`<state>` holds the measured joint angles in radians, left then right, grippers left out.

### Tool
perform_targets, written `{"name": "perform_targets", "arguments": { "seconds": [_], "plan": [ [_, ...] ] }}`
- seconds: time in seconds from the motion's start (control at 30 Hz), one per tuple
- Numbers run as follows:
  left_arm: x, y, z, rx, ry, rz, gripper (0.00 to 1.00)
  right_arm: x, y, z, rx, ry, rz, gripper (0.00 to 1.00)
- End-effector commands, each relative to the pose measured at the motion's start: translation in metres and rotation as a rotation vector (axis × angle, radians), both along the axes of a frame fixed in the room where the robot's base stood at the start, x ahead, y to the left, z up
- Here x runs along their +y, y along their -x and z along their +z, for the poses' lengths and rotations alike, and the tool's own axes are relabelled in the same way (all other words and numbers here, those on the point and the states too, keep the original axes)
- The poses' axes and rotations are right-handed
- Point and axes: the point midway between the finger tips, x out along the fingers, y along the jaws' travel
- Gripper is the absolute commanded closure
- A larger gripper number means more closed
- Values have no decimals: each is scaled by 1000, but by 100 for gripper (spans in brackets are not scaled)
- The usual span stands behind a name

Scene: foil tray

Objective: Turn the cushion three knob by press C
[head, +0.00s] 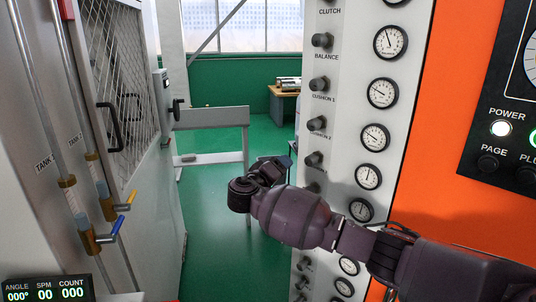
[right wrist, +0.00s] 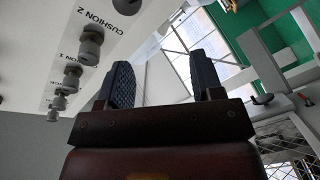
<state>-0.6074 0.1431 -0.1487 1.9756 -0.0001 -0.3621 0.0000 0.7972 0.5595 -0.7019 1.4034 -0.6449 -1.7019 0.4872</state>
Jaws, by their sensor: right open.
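A light panel column carries a vertical row of dark knobs, with labels for clutch, balance and cushions. The knob just below the cushion 2 label (head: 313,159) appears to be the cushion three knob; its own label is too small to read. My right gripper (head: 280,165) is just left of this row, apart from it, and seen small. In the right wrist view my right gripper (right wrist: 165,85) is open and empty, with two dark fingers apart. A knob (right wrist: 90,45) beside the cushion 2 label stands left of the fingers, not between them. My left gripper is not in view.
Round gauges (head: 375,137) line the column beside the knobs. My right arm hides some lower knobs. An orange panel (head: 438,150) stands to the right. A grey cabinet with a mesh door (head: 118,80) is on the left. Green floor between is open.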

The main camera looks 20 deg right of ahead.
Motion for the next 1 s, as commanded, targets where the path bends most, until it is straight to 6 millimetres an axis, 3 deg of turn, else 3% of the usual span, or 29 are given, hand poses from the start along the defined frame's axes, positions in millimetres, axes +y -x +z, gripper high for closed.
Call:
{"name": "perform_targets", "arguments": {
  "seconds": [0.1,0.3,0.47,1.0],
  "plan": [
    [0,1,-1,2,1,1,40,-15,17,0,-63,-6,-145,40],
    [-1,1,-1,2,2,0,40,-21,32,0,-127,-36,-239,40],
    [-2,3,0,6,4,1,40,-32,27,1,-132,-39,-236,40],
    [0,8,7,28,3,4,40,-109,-1,1,-130,-38,-234,40]
  ]
}}
